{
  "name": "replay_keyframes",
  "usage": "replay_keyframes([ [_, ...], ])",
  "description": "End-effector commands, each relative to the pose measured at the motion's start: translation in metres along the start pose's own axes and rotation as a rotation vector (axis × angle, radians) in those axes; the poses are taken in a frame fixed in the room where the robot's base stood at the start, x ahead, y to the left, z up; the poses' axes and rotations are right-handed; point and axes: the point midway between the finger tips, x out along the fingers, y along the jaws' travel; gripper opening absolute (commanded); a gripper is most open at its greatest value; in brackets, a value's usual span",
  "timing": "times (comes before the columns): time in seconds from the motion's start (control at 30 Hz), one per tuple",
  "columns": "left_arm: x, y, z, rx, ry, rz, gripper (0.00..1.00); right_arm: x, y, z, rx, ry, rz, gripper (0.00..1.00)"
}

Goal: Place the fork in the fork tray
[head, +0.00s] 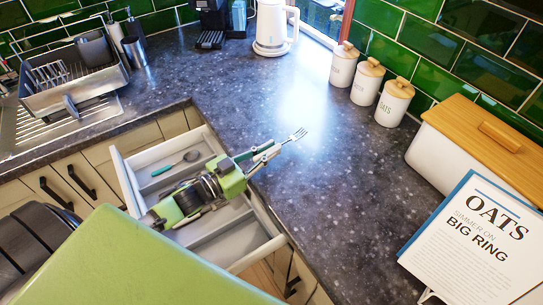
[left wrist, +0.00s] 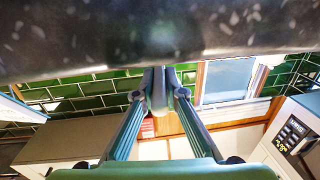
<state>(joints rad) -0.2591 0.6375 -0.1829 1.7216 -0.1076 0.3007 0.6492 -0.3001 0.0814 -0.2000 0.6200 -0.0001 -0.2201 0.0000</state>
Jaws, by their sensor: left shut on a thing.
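The fork (head: 298,135) is held by my left gripper (head: 272,152), its tines sticking out past the fingertips over the dark worktop. In the left wrist view my left gripper (left wrist: 160,84) has its fingers closed together on the fork's handle (left wrist: 158,98). The open drawer (head: 262,252) holds a light tray with compartments, below and to the left of the fork. One compartment holds a spoon (head: 177,162) with a teal handle; a nearer one (head: 226,240) looks empty. My arm hides the middle compartments, and I cannot tell which is the fork tray. My right gripper is not in view.
A dish rack (head: 72,92) stands by the sink at left. A white kettle (head: 271,28) and several white canisters (head: 367,82) stand at the back. A bread bin (head: 470,150) and a recipe book (head: 475,240) are at right. The worktop's middle (head: 330,190) is clear.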

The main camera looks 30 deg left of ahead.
Motion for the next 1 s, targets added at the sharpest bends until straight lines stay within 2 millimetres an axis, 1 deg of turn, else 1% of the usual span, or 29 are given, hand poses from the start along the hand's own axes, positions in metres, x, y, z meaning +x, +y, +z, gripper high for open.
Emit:
replay_keyframes([
  [0.17, 0.012, -0.002, 0.013, -0.001, 0.001, 0.000, 0.00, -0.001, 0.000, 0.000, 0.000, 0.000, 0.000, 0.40],
  [0.2, 0.013, -0.003, 0.020, -0.002, -0.001, -0.001, 0.00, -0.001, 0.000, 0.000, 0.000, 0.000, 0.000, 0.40],
  [0.23, 0.012, -0.003, 0.026, -0.003, -0.002, -0.002, 0.00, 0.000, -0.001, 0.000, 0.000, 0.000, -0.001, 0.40],
  [0.3, 0.012, -0.003, 0.031, -0.003, -0.001, -0.002, 0.00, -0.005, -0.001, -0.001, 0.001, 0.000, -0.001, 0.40],
  [0.4, 0.012, -0.003, 0.037, 0.000, 0.000, -0.001, 0.00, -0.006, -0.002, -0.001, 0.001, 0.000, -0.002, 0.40],
  [0.67, 0.011, -0.002, 0.040, 0.001, 0.001, 0.001, 0.00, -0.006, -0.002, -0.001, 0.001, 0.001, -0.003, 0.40],
  [0.83, 0.011, -0.002, 0.045, 0.000, 0.000, 0.001, 0.00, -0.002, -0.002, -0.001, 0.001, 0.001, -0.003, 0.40],
  [0.87, 0.011, -0.002, 0.044, 0.000, 0.000, 0.001, 0.19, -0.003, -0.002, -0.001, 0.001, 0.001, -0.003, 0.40],
  [0.9, 0.011, -0.002, 0.043, 0.000, 0.000, 0.001, 0.28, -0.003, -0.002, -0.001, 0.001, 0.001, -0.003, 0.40],
  [1.0, 0.011, -0.002, 0.043, 0.000, 0.000, 0.001, 0.28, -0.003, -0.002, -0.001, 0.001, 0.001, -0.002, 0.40],
])
